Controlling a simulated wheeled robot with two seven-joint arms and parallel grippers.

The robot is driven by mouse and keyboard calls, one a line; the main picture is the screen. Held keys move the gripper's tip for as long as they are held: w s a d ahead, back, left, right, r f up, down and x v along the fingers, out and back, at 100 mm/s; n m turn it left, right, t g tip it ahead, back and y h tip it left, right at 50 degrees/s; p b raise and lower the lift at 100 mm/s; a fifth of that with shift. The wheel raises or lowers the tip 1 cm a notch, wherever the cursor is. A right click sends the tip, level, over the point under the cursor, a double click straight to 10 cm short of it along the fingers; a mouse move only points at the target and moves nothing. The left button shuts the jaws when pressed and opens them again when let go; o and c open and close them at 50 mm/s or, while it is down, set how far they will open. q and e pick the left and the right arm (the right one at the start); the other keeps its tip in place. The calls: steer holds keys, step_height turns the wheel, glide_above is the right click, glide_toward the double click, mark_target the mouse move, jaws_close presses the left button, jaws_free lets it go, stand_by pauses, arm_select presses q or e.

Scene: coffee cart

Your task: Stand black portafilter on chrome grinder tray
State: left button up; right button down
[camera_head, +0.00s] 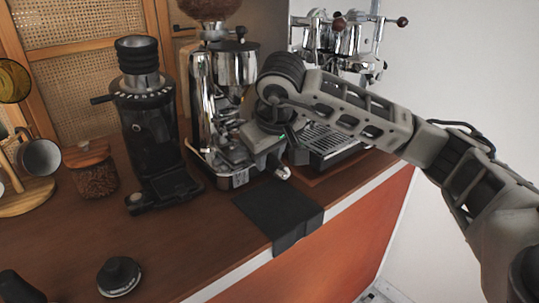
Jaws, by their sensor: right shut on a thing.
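The chrome grinder (236,66) stands on the counter at the centre, with its tray (222,176) at its foot. My right gripper (264,146) comes in from the right, points down and is shut just in front of the grinder, above the tray's right side. It is shut on the black portafilter, which is mostly hidden by the gripper; a pale handle end (283,173) shows below the fingers. I cannot tell whether the portafilter touches the tray.
A black grinder (148,120) stands to the left. A chrome espresso machine (336,135) stands behind my right arm. A black mat (280,208) hangs over the counter's front edge. A tamper-like black piece (119,275) lies at the front left. The middle front counter is clear.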

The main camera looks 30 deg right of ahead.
steer(key=shift+s+a+f, duration=0.1)
steer(key=shift+s+f, duration=0.05)
steer(key=shift+f, duration=0.3)
steer(key=c, duration=1.1)
jaws_free()
steer(key=shift+o, duration=0.3)
steer(key=shift+w, duration=0.2)
steer(key=shift+s, duration=0.1)
steer(key=shift+r, duration=0.2)
arm_select(q)
steer(key=shift+a+r+p, duration=0.15)
steer(key=shift+r+p, duration=0.35)
steer(key=shift+p, duration=0.65)
arm_select(e)
steer(key=v, duration=1.5)
steer(key=shift+r, duration=0.3)
